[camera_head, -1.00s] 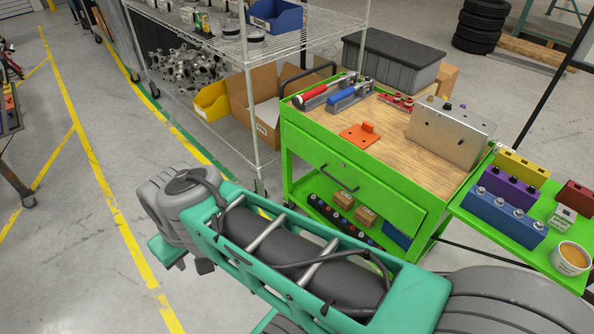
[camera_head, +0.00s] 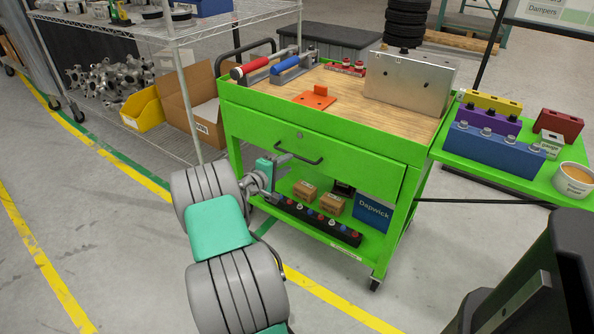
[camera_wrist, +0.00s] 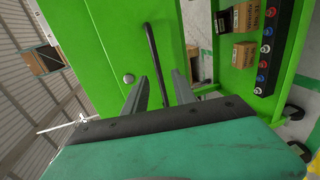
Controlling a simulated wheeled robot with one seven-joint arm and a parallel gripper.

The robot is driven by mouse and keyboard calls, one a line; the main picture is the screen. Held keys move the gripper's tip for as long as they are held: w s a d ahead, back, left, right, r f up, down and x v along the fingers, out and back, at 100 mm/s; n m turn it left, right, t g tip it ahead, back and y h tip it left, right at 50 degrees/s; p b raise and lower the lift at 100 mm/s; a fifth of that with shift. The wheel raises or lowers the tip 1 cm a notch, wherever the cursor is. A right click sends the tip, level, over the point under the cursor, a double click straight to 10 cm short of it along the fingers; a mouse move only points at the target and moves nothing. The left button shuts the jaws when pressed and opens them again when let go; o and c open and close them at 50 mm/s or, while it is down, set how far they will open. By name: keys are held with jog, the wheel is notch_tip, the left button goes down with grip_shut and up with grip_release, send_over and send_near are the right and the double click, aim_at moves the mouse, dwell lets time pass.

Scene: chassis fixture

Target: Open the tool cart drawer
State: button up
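The green tool cart (camera_head: 330,228) stands in front of me with a wooden top. Its drawer front (camera_head: 345,157) looks flush with the cart body, so the drawer appears closed. A dark bar handle (camera_head: 312,161) crosses the drawer front, with a round lock above it. My gripper (camera_head: 286,157) is at the left end of the handle in the head view. In the wrist view, the two fingers of my gripper (camera_wrist: 160,84) are apart, and the handle (camera_wrist: 152,50) shows between them. I cannot tell whether either finger touches it.
The lower shelf holds small cardboard boxes (camera_head: 332,205), a dark strip of coloured knobs (camera_head: 308,220) and a blue Dapwick box (camera_head: 373,212). A wire rack (camera_head: 185,110) stands to the left. A green side shelf (camera_head: 500,168) with coloured blocks is at the right. Floor before the cart is open.

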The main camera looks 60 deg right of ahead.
aim_at(297, 156)
jog(key=b+x, duration=0.1)
jog(key=x, duration=0.6)
jog(key=shift+d+r, duration=0.1)
jog(key=shift+c, duration=0.4)
grip_shut()
dwell(0.7)
